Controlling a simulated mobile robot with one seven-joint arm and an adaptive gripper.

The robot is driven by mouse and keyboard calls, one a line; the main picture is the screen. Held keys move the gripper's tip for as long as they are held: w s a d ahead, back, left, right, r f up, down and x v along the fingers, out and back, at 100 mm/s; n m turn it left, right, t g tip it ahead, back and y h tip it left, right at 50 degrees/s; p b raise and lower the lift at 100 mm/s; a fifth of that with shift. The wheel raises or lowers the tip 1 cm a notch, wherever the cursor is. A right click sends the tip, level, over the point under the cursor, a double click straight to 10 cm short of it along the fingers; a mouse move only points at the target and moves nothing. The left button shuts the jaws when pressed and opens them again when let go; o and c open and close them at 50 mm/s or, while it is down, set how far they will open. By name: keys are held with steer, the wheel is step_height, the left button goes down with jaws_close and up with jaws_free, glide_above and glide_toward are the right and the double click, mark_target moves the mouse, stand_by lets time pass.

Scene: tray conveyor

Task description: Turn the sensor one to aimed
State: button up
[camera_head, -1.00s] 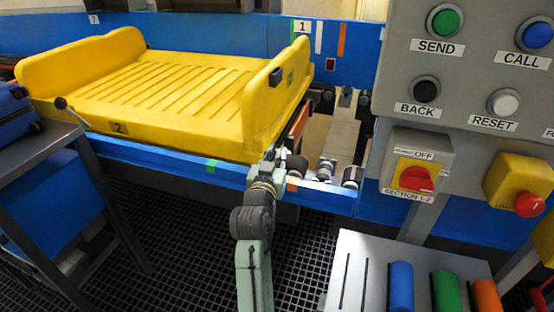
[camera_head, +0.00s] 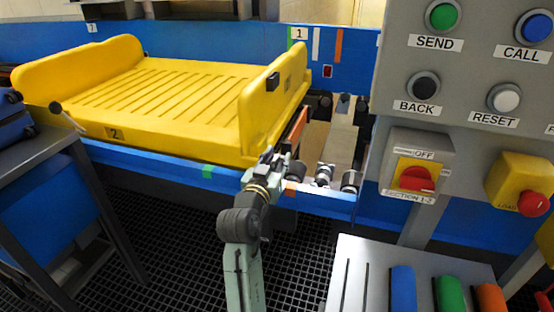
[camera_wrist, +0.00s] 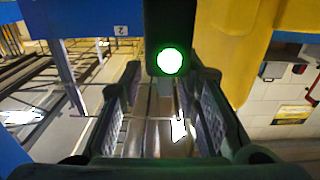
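In the wrist view a dark sensor housing with a lit green lamp (camera_wrist: 170,62) stands at the top middle, and I take it to be sensor one. A narrow grey part shows below it. My gripper (camera_wrist: 170,78) is open, its two padded fingers apart on the left and right below the housing. I cannot tell whether either finger touches it. In the head view my gripper (camera_head: 268,157) is at the conveyor's front rail, by the tray's near right corner. I cannot make out the sensor there.
The yellow tray (camera_head: 118,134) lies on the conveyor left of my gripper. Dark and white roller-like parts (camera_head: 325,173) are close on its right. A grey control panel (camera_head: 465,85) and red switch (camera_head: 416,179) stand at the right. A dark bench (camera_head: 38,143) stands at the left.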

steer(key=v, duration=1.2)
steer(key=shift+c, duration=0.6)
